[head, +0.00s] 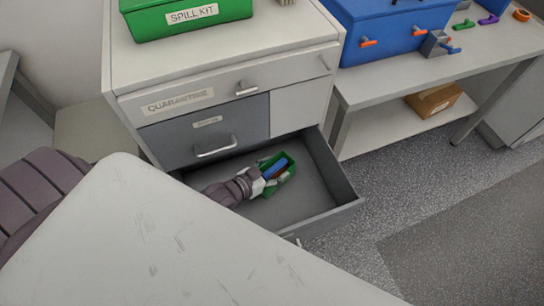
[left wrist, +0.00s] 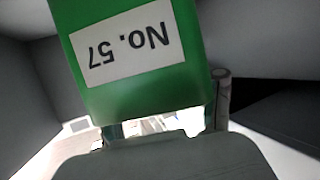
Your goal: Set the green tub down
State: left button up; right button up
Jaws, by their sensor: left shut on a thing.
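The small green tub (head: 286,163) is inside the open bottom drawer (head: 327,196) of the cabinet in the head view. It holds a blue thing and a brownish thing. My left gripper (head: 268,180) reaches into the drawer and is shut on the tub. In the left wrist view the tub (left wrist: 140,85) fills the upper middle, with a white label reading "NO. 57" upside down. I cannot tell whether the tub touches the drawer floor. My right gripper is not in view.
A green spill kit box (head: 190,18) stands on the cabinet top. A blue case (head: 385,30) sits on the bench at right. A pale surface (head: 160,240) fills the foreground. The drawer's right part is empty.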

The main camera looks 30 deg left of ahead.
pick_arm(q)
jog(key=shift+w+a+f, duration=0.35)
jog(key=shift+w+a, duration=0.2)
jog(key=shift+w, duration=0.1)
jog(key=shift+w+f, duration=0.1)
jog(key=shift+f, duration=0.15)
notch_tip(320, 180, down, 3)
jog(key=shift+f+b, duration=0.1)
jog(key=shift+b, duration=0.4)
jog(key=shift+f, duration=0.2)
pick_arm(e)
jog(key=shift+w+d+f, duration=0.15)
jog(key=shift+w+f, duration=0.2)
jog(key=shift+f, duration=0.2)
pick_arm(q)
jog(key=shift+f, duration=0.1)
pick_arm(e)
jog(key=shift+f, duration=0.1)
pick_arm(q)
jog(key=o, duration=1.4)
jog(key=shift+f, duration=0.1)
jog(key=shift+o, duration=0.2)
